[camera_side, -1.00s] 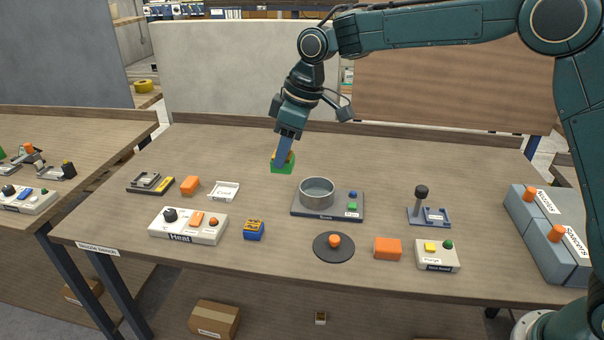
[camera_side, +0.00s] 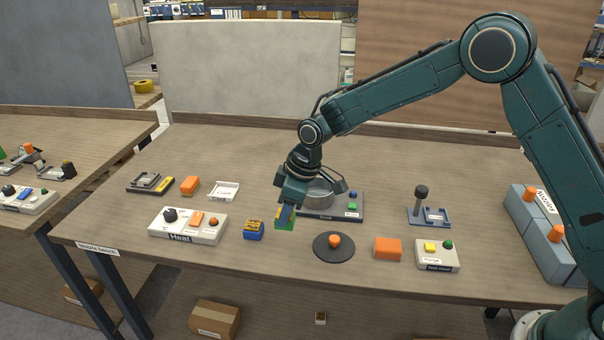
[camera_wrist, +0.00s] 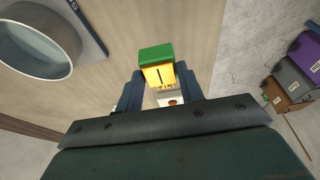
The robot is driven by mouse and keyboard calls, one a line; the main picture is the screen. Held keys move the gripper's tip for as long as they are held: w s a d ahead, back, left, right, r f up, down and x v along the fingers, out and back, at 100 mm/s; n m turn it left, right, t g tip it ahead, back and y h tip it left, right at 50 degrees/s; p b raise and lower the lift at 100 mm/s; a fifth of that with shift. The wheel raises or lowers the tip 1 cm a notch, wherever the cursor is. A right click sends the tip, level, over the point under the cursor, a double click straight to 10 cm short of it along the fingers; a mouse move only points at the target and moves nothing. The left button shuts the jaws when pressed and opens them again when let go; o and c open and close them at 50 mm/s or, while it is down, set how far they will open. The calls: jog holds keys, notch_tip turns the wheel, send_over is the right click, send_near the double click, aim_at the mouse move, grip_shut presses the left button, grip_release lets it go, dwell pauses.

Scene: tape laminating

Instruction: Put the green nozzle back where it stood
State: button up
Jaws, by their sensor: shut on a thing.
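My gripper (camera_side: 287,216) is shut on the green nozzle (camera_side: 279,225), a small block with a green part and a yellow part. In the wrist view the green nozzle (camera_wrist: 156,56) sits between the two fingers of my gripper (camera_wrist: 159,88). In the side view a finger partly hides it. It is just right of a blue nozzle with a yellow top (camera_side: 254,231), in front of the round metal pan. I cannot tell whether it touches the bench.
The round pan (camera_side: 319,197) on its dark base (camera_side: 340,213) stands close behind my gripper. The white Heat panel (camera_side: 183,238) lies to the left. A black disc with an orange knob (camera_side: 334,241) and an orange block (camera_side: 388,248) are to the right.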

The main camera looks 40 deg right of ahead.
aim_at(287, 225)
jog(key=shift+f, duration=0.25)
jog(key=shift+f, duration=2.1)
jog(key=shift+f, duration=0.15)
jog(key=o, duration=1)
jog(key=shift+o, duration=0.2)
jog(key=v, duration=1.2)
